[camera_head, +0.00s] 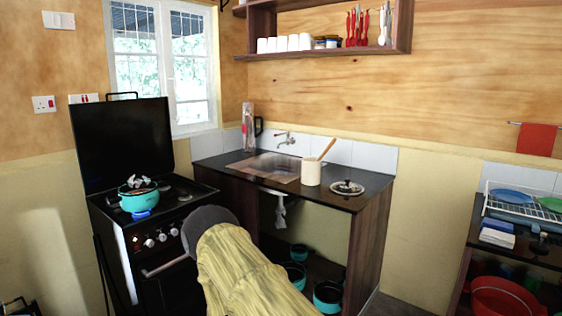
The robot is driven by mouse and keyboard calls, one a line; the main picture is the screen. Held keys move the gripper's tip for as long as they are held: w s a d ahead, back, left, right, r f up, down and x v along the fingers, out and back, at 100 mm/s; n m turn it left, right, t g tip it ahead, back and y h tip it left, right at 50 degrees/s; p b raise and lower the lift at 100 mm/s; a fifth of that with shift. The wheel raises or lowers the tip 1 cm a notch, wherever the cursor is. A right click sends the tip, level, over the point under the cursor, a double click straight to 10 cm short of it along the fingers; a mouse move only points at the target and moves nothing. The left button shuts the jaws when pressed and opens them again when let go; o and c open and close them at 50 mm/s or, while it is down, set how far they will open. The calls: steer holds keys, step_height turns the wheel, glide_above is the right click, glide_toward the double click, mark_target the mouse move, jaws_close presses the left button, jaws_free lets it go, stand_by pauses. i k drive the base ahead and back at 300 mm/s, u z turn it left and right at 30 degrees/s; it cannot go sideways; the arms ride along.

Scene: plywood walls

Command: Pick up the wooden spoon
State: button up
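A wooden spoon (327,149) leans to the right in a cream cylindrical holder (311,173) on the dark counter (335,197). Only its upper part shows above the rim; its lower end is hidden inside. My arm, yellowish with a dark grey rounded part, rises from the bottom middle, in front of the counter and the stove. I cannot make out any gripper fingers. Nothing of mine is seen touching the holder or the spoon.
A sink (265,167) lies left of the holder and a small plate with a dark item (347,188) lies right of it. A black stove (140,210) with a teal pot (138,195) stands at left. A wall shelf (330,52) hangs above. Teal pots (327,296) sit below the counter.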

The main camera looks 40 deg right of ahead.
mark_target(335, 139)
steer(key=u, duration=0.15)
steer(key=i, duration=1.65)
steer(key=z, duration=0.65)
steer(key=i, duration=1.05)
steer(key=z, duration=0.9)
